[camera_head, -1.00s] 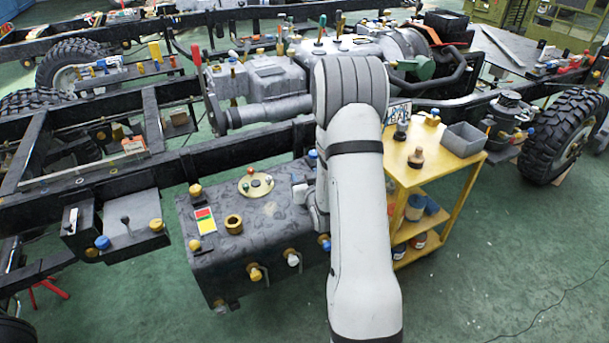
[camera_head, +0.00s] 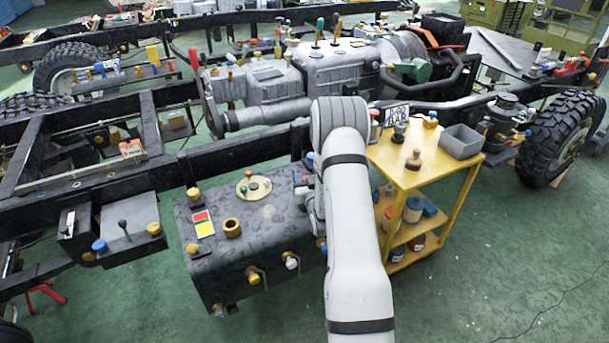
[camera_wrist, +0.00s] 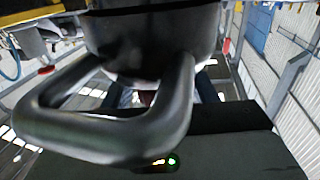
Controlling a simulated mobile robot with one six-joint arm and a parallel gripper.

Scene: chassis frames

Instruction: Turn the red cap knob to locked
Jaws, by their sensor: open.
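A pale round disc (camera_head: 253,188) lies on top of the dark tank (camera_head: 215,250) in the head view. Small red and green pieces stand on it; the red piece (camera_head: 253,185) is too small for its turned position to be read. I cannot tell for sure that it is the red cap knob. My gripper (camera_head: 304,193) shows only partly at the tank's right end, to the right of the disc and apart from it. It is open; my arm hides most of it. The wrist view shows a blurred dark loop and no clear red knob.
Yellow and white fittings (camera_head: 291,262) stick out along the tank's front. A yellow cart (camera_head: 400,170) with a grey bin (camera_head: 461,142) stands right of my arm. The black chassis rail (camera_head: 230,155) runs behind the tank. Green floor in front is clear.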

